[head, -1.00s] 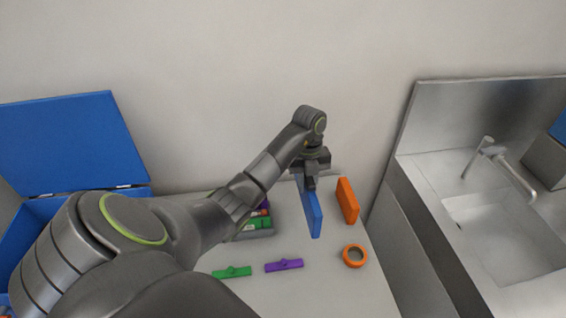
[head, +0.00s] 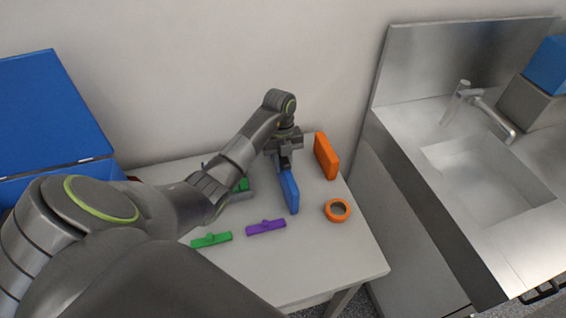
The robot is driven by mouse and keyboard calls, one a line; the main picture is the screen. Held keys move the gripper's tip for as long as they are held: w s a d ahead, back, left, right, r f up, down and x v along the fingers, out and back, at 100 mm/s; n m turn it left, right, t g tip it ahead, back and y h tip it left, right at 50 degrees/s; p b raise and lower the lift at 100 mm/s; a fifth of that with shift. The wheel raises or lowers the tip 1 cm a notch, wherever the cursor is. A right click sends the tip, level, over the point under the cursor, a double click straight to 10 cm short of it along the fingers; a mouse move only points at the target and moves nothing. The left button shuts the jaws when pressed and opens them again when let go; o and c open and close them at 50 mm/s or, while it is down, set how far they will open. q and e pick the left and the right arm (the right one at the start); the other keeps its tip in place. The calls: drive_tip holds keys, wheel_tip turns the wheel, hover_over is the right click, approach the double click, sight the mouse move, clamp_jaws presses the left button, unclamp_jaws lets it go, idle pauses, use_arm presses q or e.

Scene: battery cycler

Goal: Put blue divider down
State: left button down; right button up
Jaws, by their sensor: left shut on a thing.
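The blue divider (head: 290,193) is a thin upright panel near the back right of the white table (head: 330,256). My left gripper (head: 284,166) is shut on its upper far end. The divider's lower edge is at or very near the table top; I cannot tell whether it touches. My arm hides part of the table behind and to the left. My right gripper is not in view.
An orange divider (head: 326,156) stands just right of the blue one. An orange ring (head: 337,210), a purple piece (head: 266,227) and a green piece (head: 211,240) lie in front. A blue open box (head: 50,110) is at left, a sink (head: 485,175) at right.

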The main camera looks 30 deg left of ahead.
use_arm(q)
drive_tip(key=shift+f, duration=0.1)
drive_tip(key=c, duration=1.7)
unclamp_jaws()
drive_tip(key=shift+f, duration=0.1)
drive_tip(key=o, duration=0.5)
drive_tip(key=shift+c, duration=0.2)
